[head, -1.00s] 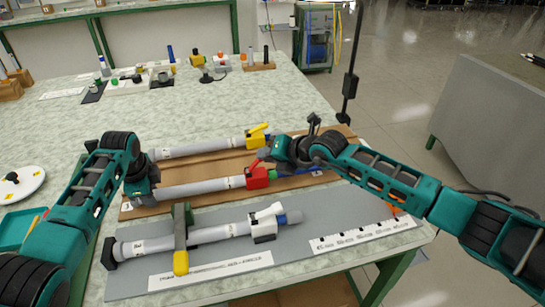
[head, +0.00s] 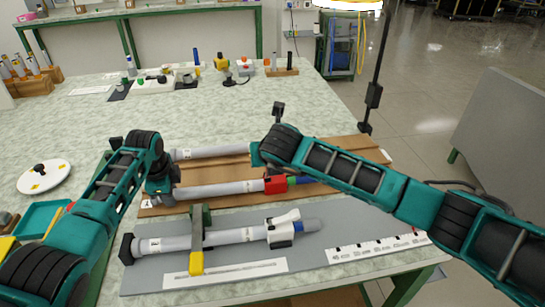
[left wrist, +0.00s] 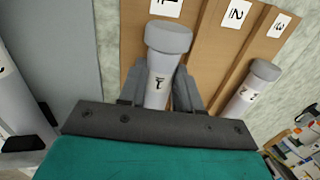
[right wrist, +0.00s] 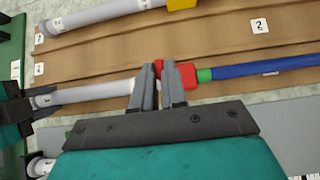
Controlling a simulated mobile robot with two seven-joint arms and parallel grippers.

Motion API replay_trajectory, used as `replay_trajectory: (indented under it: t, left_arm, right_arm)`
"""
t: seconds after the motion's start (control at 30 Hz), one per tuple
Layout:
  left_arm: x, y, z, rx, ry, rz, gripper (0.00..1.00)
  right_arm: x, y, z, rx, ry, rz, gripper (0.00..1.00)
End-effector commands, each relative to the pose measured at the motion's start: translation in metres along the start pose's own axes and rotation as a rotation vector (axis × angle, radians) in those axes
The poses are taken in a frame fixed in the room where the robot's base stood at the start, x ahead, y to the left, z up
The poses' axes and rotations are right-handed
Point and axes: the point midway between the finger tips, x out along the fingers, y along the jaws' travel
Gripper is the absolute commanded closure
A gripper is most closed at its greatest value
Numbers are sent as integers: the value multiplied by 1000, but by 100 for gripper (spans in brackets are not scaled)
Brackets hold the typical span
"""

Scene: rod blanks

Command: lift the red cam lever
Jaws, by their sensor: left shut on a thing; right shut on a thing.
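The red clamp (head: 275,184) sits on the grey tube numbered 1 (head: 220,189), in the middle row. It also shows in the right wrist view (right wrist: 185,75), with a green band and blue rod to its right. My right gripper (right wrist: 158,72) is at the clamp's left side, its fingers closed on the red cam lever, which they mostly hide; I cannot tell the lever's angle. In the head view my right wrist covers these fingers. My left gripper (left wrist: 160,90) is shut around tube 1 near its capped left end, low over the brown board (head: 200,203).
Another grey tube (head: 212,152) lies behind; my right arm hides its yellow clamp. In front, a tube with a white clamp (head: 283,230) lies on a grey mat (head: 310,275) under a green-and-yellow bracket (head: 198,240). A teal tray (head: 38,220) is at left.

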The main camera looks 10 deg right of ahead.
Motion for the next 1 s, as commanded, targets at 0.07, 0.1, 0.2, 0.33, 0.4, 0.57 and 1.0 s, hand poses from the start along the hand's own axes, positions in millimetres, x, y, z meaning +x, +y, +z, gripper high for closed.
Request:
replay_trajectory:
  t: [0.07, 0.1, 0.2, 0.33, 0.4, 0.57, 1.0]
  left_arm:
    - [-1, -1, -4, 2, 9, -3, 100]
    - [-1, -1, -4, 2, 9, -4, 100]
    - [-1, -1, -4, 1, 9, -4, 100]
    - [-1, -1, -4, 1, 9, -4, 100]
    - [-1, -1, -4, 1, 9, -4, 100]
    - [-1, -1, -4, 1, 9, -4, 100]
    - [-1, -1, -2, -1, 5, -3, 100]
  right_arm:
    - [0, 3, -2, -11, 4, -7, 100]
    - [0, 3, -2, -15, 4, -12, 100]
    - [0, 3, -2, -21, 3, -19, 100]
    - [1, 3, -3, -24, 4, -22, 100]
    - [1, 3, -3, -25, 4, -22, 100]
    - [1, 3, -3, -24, 4, -22, 100]
    - [0, 2, -1, -22, 1, -24, 62]
